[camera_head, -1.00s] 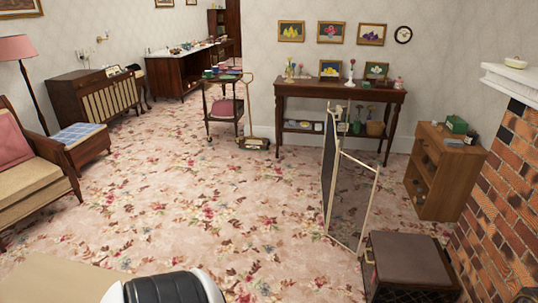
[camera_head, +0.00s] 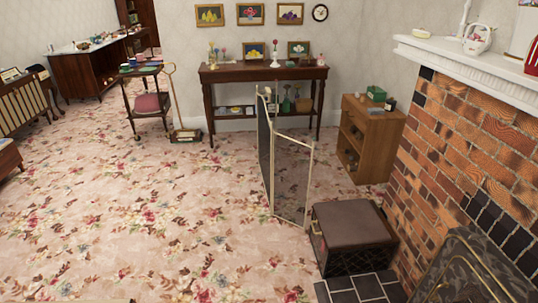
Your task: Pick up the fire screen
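The fire screen (camera_head: 291,176) stands upright on the carpet right of the middle of the head view. It has pale frames around dark mesh, and its panels are folded at an angle to each other. A dark box-like stool (camera_head: 349,224) stands close to its front right. Neither of my grippers is in view, so I cannot see whether they are open or shut.
A brick fireplace (camera_head: 458,150) with a white mantel fills the right side. A dark fireguard (camera_head: 468,265) is at bottom right. A small wooden cabinet (camera_head: 372,140) and a console table (camera_head: 232,76) stand behind the screen. The carpet (camera_head: 130,220) at left is open.

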